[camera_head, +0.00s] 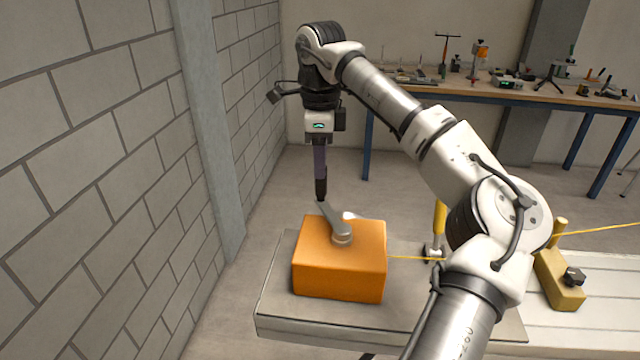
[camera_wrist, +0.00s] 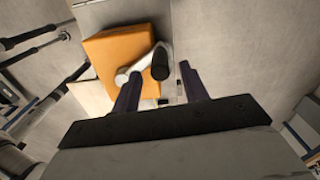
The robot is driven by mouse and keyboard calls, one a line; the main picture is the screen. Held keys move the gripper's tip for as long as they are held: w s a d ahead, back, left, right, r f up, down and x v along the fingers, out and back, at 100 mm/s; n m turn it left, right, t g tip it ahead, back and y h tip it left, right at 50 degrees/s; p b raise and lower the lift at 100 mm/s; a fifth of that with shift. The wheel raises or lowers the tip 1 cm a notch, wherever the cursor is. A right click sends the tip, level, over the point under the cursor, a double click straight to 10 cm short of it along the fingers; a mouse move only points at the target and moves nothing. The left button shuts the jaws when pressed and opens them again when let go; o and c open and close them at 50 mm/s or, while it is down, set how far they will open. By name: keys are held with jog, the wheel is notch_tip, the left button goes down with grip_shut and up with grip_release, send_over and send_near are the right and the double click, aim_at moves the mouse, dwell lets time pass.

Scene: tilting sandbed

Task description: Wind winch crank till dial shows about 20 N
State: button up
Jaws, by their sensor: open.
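The winch is an orange box (camera_head: 338,270) on a grey slab, also in the wrist view (camera_wrist: 108,58). Its grey crank arm (camera_head: 331,219) runs from a hub on top toward the far left and shows pale in the wrist view (camera_wrist: 130,73). An upright black crank knob (camera_head: 321,189) stands at the arm's outer end. My gripper (camera_head: 320,170) points down over the knob. In the wrist view its dark fingers (camera_wrist: 160,72) are apart, with the knob (camera_wrist: 161,62) showing between their tips. I cannot tell whether either finger touches it. I see no readable dial.
A yellow cord (camera_head: 405,257) runs right from the winch past a yellow-handled post (camera_head: 439,218). A yellow block (camera_head: 560,281) with a black knob sits right, partly behind my arm. A block wall (camera_head: 100,150) stands left; a tool-covered bench (camera_head: 520,95) stands behind.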

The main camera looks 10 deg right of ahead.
aim_at(320, 186)
notch_tip(320, 186, down, 7)
jog(key=shift+r+p, duration=0.1)
jog(key=shift+p, duration=0.4)
grip_shut()
